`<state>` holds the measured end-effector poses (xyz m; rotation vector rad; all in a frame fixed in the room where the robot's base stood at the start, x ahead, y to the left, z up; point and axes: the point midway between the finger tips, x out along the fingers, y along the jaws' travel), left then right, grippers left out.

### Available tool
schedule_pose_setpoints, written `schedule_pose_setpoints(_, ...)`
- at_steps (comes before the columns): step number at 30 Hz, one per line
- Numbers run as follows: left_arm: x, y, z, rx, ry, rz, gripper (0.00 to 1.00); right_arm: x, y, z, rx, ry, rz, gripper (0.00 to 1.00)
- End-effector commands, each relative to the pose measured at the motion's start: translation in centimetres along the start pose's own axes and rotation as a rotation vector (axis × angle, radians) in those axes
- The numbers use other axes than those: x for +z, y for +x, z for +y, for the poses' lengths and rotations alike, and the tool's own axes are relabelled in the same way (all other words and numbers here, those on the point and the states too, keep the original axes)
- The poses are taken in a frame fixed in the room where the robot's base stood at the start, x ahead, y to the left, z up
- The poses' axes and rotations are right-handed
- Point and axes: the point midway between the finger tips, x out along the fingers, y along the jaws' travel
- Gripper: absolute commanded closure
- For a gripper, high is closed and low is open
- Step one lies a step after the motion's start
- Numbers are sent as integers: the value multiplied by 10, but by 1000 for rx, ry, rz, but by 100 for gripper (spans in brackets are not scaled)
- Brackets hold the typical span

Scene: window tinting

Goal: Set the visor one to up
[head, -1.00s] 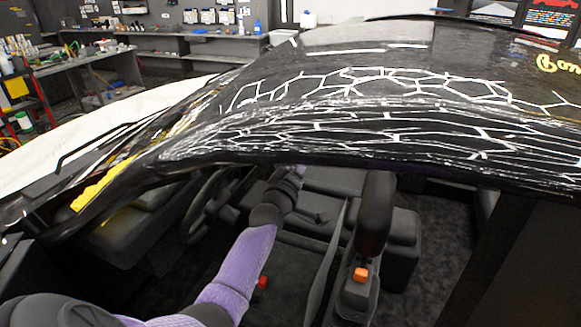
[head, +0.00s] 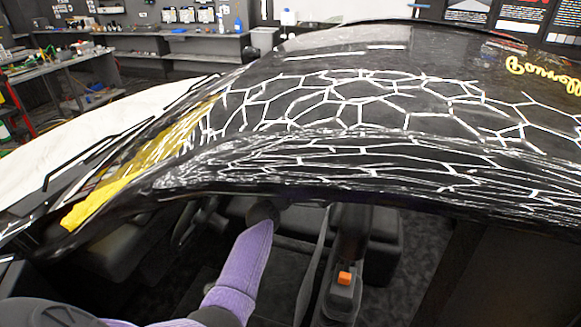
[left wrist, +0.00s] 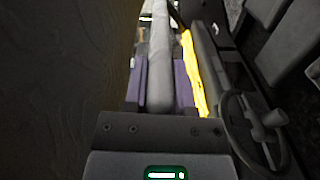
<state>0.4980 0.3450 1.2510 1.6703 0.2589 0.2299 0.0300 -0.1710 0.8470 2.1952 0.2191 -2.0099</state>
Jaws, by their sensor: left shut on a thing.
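The visor (left wrist: 158,35) shows in the left wrist view as a long grey padded panel seen edge-on, running away from me. My left gripper (left wrist: 160,82) has its two purple-grey fingers on either side of the panel and is shut on it. In the head view my left arm reaches into the car and its gripper end is hidden under the roof edge. The visor is hidden in the head view too. My right gripper is not in view.
The black car roof (head: 330,105) with white crack-like lines overhangs the cabin. The steering wheel (left wrist: 250,128) is right of my gripper in the wrist view. A seat with an orange buckle (head: 344,278) stands in the cabin. A dark surface fills the wrist view's left side.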

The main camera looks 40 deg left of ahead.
Motion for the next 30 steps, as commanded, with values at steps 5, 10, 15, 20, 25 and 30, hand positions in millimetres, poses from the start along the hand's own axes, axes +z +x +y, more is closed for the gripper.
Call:
schedule_pose_setpoints(5,0,0,0,-1,-4,-1,100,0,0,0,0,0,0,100)
schedule_pose_setpoints(10,0,0,0,-1,-3,-1,100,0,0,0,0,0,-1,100)
schedule_pose_setpoints(15,0,0,0,-1,-2,-1,32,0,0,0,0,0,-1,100)
schedule_pose_setpoints(20,0,0,0,0,-1,0,32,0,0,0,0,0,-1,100)
schedule_pose_setpoints(25,0,-4,1,0,-2,-1,32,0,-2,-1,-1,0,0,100)
schedule_pose_setpoints(30,0,-35,2,-2,-2,0,32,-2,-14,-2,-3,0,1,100)
